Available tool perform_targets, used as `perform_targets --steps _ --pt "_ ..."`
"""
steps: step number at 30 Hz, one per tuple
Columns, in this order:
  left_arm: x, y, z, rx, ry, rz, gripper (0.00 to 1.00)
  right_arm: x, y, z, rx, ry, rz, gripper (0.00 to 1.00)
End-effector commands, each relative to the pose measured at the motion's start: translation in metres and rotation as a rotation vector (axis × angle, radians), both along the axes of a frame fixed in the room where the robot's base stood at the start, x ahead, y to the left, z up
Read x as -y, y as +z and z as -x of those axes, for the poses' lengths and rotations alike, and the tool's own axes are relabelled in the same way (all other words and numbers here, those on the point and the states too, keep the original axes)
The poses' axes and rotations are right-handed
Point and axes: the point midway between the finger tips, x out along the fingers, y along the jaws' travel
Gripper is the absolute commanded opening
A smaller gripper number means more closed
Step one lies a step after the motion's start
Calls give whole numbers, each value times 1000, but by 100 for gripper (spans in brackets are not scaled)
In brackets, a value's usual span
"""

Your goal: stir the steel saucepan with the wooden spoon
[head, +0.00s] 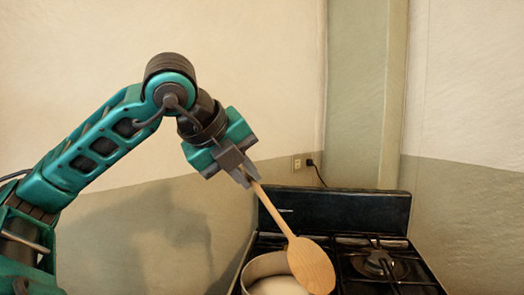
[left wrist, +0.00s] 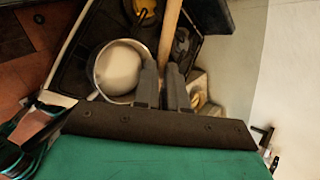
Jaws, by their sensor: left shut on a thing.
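The wooden spoon (head: 311,265) hangs tilted from my left gripper (head: 246,175), which is shut on the end of its handle. The spoon's bowl points down and to the right. In the head view it covers the right side of the steel saucepan (head: 251,271); I cannot tell its exact height over the rim. The saucepan stands on the stove, cut off by the lower edge, with a pale content or bottom. In the left wrist view the saucepan (left wrist: 96,73) lies left of the fingers (left wrist: 162,82), and the spoon handle (left wrist: 171,30) runs up out of frame.
The black stove (head: 420,284) has a free burner (head: 379,264) right of the saucepan and a raised back panel (head: 340,215). Walls close the corner behind it. A yellowish item (left wrist: 145,10) shows at the top of the left wrist view.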

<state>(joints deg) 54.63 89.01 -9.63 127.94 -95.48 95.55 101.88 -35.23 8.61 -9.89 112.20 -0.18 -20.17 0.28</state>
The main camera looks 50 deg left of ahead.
Motion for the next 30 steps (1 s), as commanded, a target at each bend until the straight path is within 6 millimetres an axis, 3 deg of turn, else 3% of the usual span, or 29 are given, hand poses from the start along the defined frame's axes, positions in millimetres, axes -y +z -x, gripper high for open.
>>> perform_targets --steps 18,30 --pt "-54 -38 34 -364 718 368 0 4 25 5 -9 -17 -1 43" --pt "-70 -51 45 -478 946 484 0 4 25 6 -10 -11 2 43"
